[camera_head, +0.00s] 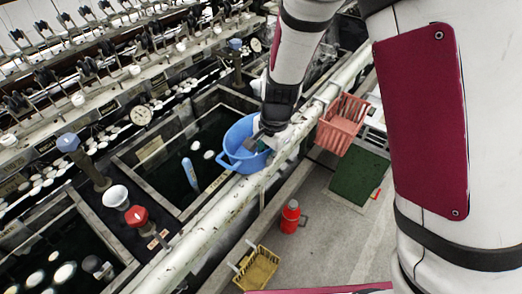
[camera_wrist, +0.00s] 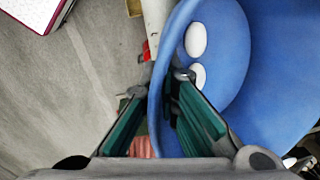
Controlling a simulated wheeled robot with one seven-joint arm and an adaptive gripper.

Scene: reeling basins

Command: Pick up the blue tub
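The blue tub (camera_head: 234,138) is at the near right corner of a dark water basin, beside the long pale rail, with a handle loop on its left. I cannot tell what it rests on. My gripper (camera_head: 260,142) reaches down to the tub's right side and hides part of it. In the wrist view the tub (camera_wrist: 275,75) fills the right side, with white oval things in it. My gripper (camera_wrist: 168,85) has its green-padded fingers on either side of the tub wall, tips close together, and looks shut on it.
The pale rail (camera_head: 205,222) runs close along the tub's right. A red basket (camera_head: 341,122) hangs beyond it. A red flask (camera_head: 291,216) and yellow basket (camera_head: 257,268) are on the floor side. A blue-capped post (camera_head: 236,57) stands behind the tub. The grey floor is mostly clear.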

